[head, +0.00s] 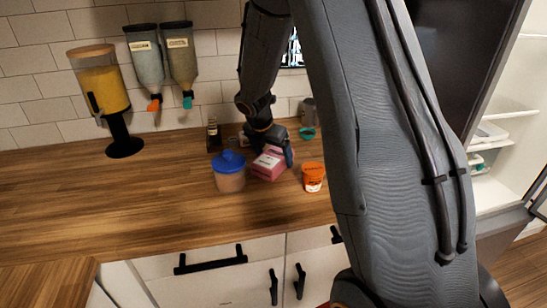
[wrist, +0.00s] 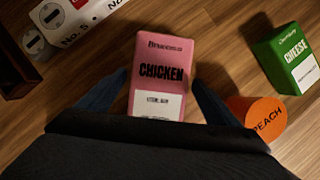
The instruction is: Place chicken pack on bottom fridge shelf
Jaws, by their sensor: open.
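The chicken pack (wrist: 160,75) is a pink box with a white label, resting on the wooden counter. In the head view the pink pack (head: 268,166) is beside a blue-lidded jar. My gripper (wrist: 157,98) is open, with one blue finger on each side of the pack's near part. In the head view my gripper (head: 278,150) is down at the pack, partly hidden by it. I cannot tell whether the fingers touch the pack. The fridge (head: 505,110) stands open at the right with white shelves; my arm hides part of it. Its bottom shelf is not clearly visible.
The blue-lidded jar (head: 229,172) stands close left of the pack. An orange peach tub (head: 313,177) stands to the right.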

